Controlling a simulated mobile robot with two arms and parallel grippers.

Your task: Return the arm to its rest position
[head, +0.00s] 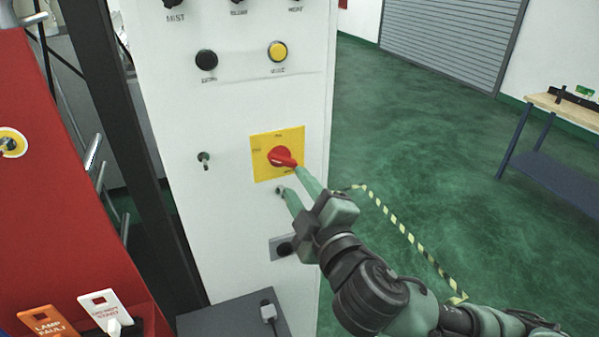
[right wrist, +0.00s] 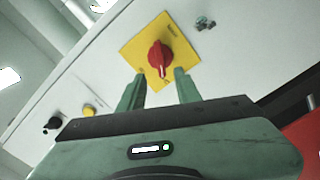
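My right arm comes in from the lower right in the head view. Its gripper (head: 291,180) is open, with its two fingers apart at a red rotary switch (head: 282,156) on a yellow plate (head: 263,143). In the right wrist view the red switch (right wrist: 159,58) shows just beyond and between the two open fingertips (right wrist: 160,75). Nothing is held between the fingers. Whether a fingertip touches the switch handle, I cannot tell. My left gripper is not in view.
The white panel (head: 225,200) carries a black button (head: 206,59), a yellow button (head: 278,51) and a key switch (head: 204,158). A red cabinet (head: 45,200) stands left, with tags (head: 100,308) below. A workbench (head: 560,150) stands right. Green floor (head: 440,130) is open between.

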